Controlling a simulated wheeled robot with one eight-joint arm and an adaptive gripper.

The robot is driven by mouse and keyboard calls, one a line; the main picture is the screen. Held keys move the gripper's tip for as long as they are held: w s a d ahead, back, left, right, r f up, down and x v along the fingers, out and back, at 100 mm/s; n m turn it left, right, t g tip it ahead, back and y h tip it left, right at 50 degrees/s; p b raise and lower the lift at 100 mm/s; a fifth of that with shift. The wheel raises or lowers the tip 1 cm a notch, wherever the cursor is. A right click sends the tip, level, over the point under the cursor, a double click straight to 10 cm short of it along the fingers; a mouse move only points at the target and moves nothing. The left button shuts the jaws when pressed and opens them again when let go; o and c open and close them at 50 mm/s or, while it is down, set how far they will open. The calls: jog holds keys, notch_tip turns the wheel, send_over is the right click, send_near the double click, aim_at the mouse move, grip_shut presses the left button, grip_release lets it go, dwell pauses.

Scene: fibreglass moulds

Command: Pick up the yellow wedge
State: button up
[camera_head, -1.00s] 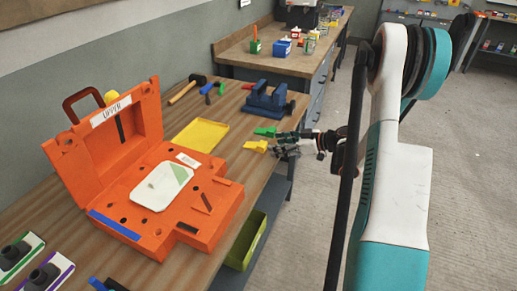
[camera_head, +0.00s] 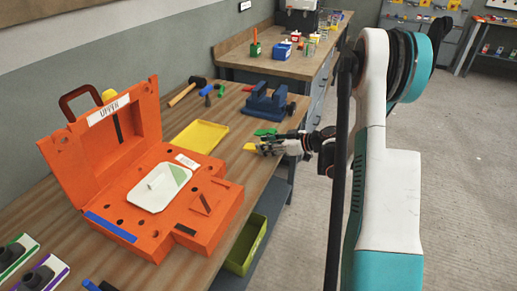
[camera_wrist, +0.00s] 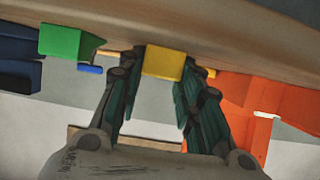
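The yellow wedge (camera_head: 250,147) lies near the right edge of the wooden bench. In the wrist view, the wedge (camera_wrist: 163,63) shows as a yellow block at the fingertips. My gripper (camera_head: 266,147) has come in from the right, low over the bench edge, and partly covers the wedge in the head view. In the wrist view, my gripper (camera_wrist: 159,76) has its dark fingers apart, one on each side of the wedge. I see no clear grip on it.
A green wedge (camera_head: 266,132) lies just beyond the yellow one. A blue vise (camera_head: 267,101) stands behind. The orange mould case (camera_head: 222,206) and a yellow tray (camera_head: 200,136) are to the left. A green bin (camera_head: 246,245) is below the bench edge.

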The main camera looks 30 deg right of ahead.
notch_tip(320, 180, up, 20)
jog(key=p, duration=0.7)
jog(key=s+a+m+t+h, duration=0.1)
jog(key=s+a+m+h, duration=0.1)
jog(key=a, duration=0.8)
jog(key=s+a+m+t+h, duration=0.1)
jog(key=s+a+m+h, duration=0.15)
jog(key=a, duration=0.85)
jog(key=w+d+n+g+y, duration=0.1)
jog(key=w+d+n+y, duration=0.1)
jog(key=d, duration=0.8)
jog(key=w+d+n+y, duration=0.2)
jog(key=d, duration=0.9)
jog(key=shift+w+g+y, duration=0.25)
jog(key=shift+g+y, duration=0.1)
jog(key=shift+g, duration=0.05)
jog(key=shift+n, duration=0.25)
notch_tip(320, 180, down, 20)
jog(key=b, duration=0.7)
jog(key=shift+r, duration=0.2)
